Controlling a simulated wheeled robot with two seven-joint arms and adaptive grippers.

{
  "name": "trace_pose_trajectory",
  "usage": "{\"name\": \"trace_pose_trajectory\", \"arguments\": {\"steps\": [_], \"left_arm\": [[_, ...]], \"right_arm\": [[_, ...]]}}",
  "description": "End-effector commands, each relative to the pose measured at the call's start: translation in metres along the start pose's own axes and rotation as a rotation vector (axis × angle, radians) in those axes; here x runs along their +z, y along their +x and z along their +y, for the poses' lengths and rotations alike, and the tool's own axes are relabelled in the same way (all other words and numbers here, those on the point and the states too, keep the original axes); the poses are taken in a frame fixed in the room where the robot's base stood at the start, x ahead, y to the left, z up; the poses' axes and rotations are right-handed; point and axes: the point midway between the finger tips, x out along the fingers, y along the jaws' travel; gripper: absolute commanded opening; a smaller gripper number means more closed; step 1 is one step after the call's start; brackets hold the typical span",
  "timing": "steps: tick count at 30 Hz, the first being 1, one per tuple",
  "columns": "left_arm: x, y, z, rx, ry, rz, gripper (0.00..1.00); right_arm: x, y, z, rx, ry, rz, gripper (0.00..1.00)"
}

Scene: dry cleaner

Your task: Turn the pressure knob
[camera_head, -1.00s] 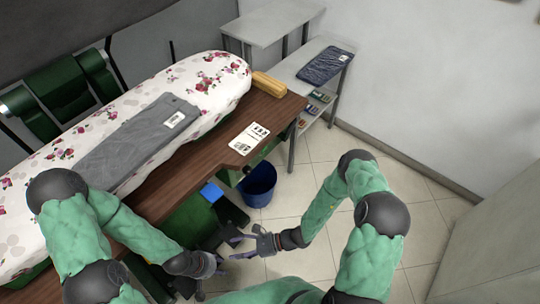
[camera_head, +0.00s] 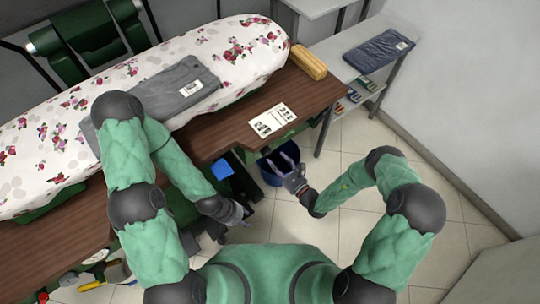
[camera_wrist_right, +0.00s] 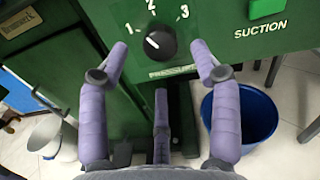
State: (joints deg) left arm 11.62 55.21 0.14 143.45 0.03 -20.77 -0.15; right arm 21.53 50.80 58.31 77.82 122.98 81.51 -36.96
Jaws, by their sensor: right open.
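The pressure knob (camera_wrist_right: 160,43) is a round black dial on the green front panel (camera_wrist_right: 225,18), with the numbers 1, 2 and 3 around its top and a partly covered label below. Its white mark points up and left, between 1 and 2. In the head view the knob is hidden under the tabletop. My right gripper (camera_wrist_right: 160,55) is open, its purple fingers on either side of the knob in the picture; I see no contact. It also shows in the head view (camera_head: 276,161). My left gripper (camera_head: 240,215) hangs low near the machine, its fingers too small to read.
A green SUCTION button (camera_wrist_right: 267,8) is right of the knob. A blue bucket (camera_wrist_right: 262,115) stands below right. The brown tabletop (camera_head: 225,135) overhangs the panel and holds a printed sheet (camera_head: 272,120). Grey trousers (camera_head: 185,85) lie on the floral ironing board (camera_head: 245,60).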

Motion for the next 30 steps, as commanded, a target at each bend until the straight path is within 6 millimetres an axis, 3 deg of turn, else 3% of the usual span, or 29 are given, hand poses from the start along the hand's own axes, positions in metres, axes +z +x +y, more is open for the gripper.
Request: {"name": "trace_pose_trajectory", "arguments": {"steps": [9, 22, 28, 30], "left_arm": [[-0.001, 0.013, -0.004, 0.0, 0.0, 0.0, 0.4], [-0.001, 0.014, -0.005, 0.0, 0.0, 0.0, 0.4], [-0.001, 0.014, -0.005, 0.0, 0.0, 0.0, 0.4], [-0.001, 0.014, -0.005, 0.0, 0.0, 0.0, 0.4]], "right_arm": [[-0.001, 0.041, 0.001, 0.002, -0.001, 0.0, 0.64], [0.0, 0.049, 0.0, 0.0, 0.001, 0.001, 0.64], [0.0, 0.049, 0.0, 0.001, 0.0, 0.0, 0.08], [0.0, 0.049, 0.0, 0.001, 0.0, 0.0, 0.08]]}}
